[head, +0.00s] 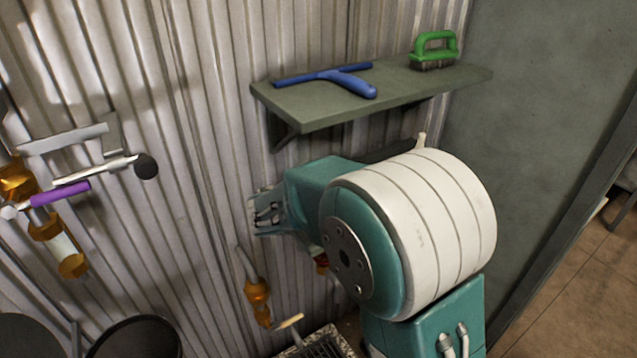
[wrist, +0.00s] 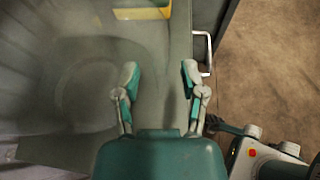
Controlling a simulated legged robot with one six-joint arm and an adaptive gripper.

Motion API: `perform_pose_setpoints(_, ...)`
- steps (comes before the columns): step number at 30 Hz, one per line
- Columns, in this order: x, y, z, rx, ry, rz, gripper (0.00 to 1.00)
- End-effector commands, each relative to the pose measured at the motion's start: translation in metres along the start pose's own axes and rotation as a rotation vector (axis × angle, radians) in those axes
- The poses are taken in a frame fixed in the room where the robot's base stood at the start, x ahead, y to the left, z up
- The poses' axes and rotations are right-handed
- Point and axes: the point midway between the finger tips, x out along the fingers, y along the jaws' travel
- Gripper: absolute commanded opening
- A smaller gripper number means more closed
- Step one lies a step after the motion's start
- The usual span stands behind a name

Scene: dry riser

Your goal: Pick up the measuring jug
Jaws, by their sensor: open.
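I cannot make out a measuring jug for certain in either view. My gripper (wrist: 160,75) shows in the wrist view with its two fingers apart and nothing between them. In the head view it (head: 268,210) is small and lies beside the corrugated wall, partly hidden by my arm. In the wrist view a grey-green surface (wrist: 160,45) lies beyond the fingers, with a blurred round shape to the left. A yellow-edged object (wrist: 142,13) is cut off at the top. A white bracket-like handle (wrist: 208,52) shows just right of the right finger.
A shelf (head: 325,112) on the wall holds a blue squeegee (head: 340,80) and a green-handled brush (head: 435,52). Pipework with orange fittings (head: 70,258) is at left. A dark round container (head: 135,338) and a wire basket (head: 318,346) are at the bottom. Brown floor (head: 570,290) shows at right.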

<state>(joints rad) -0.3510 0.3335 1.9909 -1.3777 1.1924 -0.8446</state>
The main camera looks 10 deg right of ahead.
Motion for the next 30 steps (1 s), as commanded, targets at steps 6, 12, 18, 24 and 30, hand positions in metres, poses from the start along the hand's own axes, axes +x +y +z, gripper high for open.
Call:
perform_pose_setpoints(6, -0.001, 0.000, 0.000, 0.000, 0.000, -0.001, 0.00)
perform_pose_setpoints(12, -0.001, 0.001, 0.000, 0.001, -0.001, 0.000, 0.00)
perform_pose_setpoints(18, -0.001, 0.001, 0.000, 0.000, -0.001, 0.000, 0.00)
perform_pose_setpoints(24, -0.002, 0.001, 0.003, 0.001, -0.001, 0.000, 0.00)
perform_pose_setpoints(30, -0.007, 0.001, 0.015, 0.003, -0.001, 0.000, 0.00)
